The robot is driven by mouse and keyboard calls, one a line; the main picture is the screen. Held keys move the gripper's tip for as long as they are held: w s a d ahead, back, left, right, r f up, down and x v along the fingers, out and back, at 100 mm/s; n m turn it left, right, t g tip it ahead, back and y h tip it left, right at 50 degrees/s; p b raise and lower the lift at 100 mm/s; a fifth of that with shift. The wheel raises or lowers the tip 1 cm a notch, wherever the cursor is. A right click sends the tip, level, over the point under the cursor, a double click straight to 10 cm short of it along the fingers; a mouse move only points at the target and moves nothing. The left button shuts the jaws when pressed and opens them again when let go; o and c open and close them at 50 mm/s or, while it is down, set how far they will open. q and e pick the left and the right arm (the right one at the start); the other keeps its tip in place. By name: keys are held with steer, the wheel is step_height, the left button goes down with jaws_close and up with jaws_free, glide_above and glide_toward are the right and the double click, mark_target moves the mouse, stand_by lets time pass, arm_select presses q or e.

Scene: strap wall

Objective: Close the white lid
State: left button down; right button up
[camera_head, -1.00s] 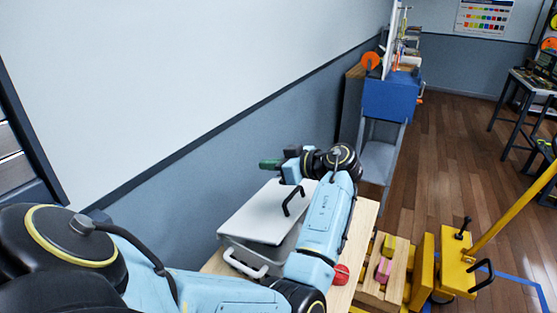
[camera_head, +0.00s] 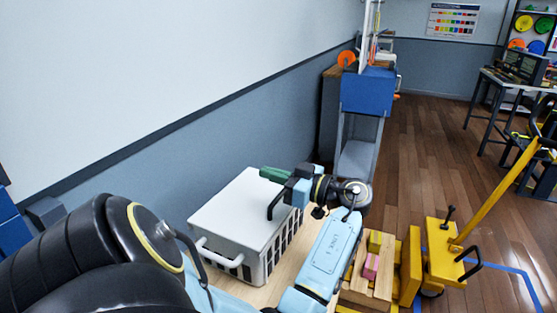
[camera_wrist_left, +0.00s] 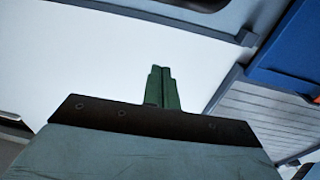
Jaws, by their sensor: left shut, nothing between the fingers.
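The white lid (camera_head: 238,212) lies across the top of a white box (camera_head: 262,262) with dark slots in its side. In the head view the lid looks flat, with no clear gap along the near edge. A white handle (camera_head: 218,254) sticks out at the box's near left end. My left gripper (camera_head: 272,174) has green fingers, shut and empty, at the lid's far right edge. I cannot tell whether they touch it. In the left wrist view the shut fingers (camera_wrist_left: 162,88) show against a white surface; I cannot tell whether it is the lid. My right gripper is out of view.
The box stands on a wooden table (camera_head: 284,275) against the wall. A wooden pallet (camera_head: 366,292) with yellow and pink blocks and a yellow pallet truck (camera_head: 448,262) stand to the right. A blue bin on a stand (camera_head: 367,92) is beyond. Open floor lies right of the stand.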

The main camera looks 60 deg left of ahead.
arm_select(q)
steer(key=shift+r, duration=0.1)
stand_by(0.3)
step_height(320, 180, up, 10)
steer(key=shift+p, duration=0.35)
